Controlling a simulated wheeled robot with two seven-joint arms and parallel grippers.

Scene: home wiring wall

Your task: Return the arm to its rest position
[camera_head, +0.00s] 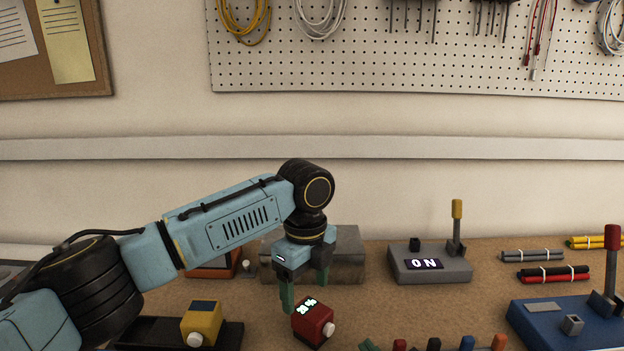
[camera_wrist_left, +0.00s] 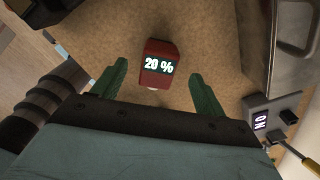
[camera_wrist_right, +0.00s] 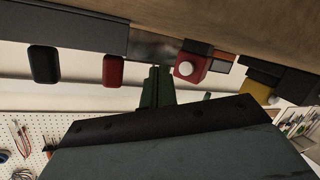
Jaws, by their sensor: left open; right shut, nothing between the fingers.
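My left arm reaches in from the left in the head view. Its left gripper (camera_head: 305,288) points down over the bench with green fingers apart. A red box with a lit display and a white knob (camera_head: 313,322) stands just below and beside the fingers. In the left wrist view the red box (camera_wrist_left: 158,62) reads "20 %" and lies beyond the open fingertips (camera_wrist_left: 162,82), with nothing held. My right gripper (camera_wrist_right: 158,72) shows only in the right wrist view, with its green fingers together and empty.
A grey switch box reading "ON" (camera_head: 430,264) with a yellow lever stands right of the left gripper. A blue lever box (camera_head: 565,322) is at the far right. A yellow knob box (camera_head: 201,323) sits left. A grey metal block (camera_head: 348,254) is behind the gripper. Cable bundles (camera_head: 553,276) lie right.

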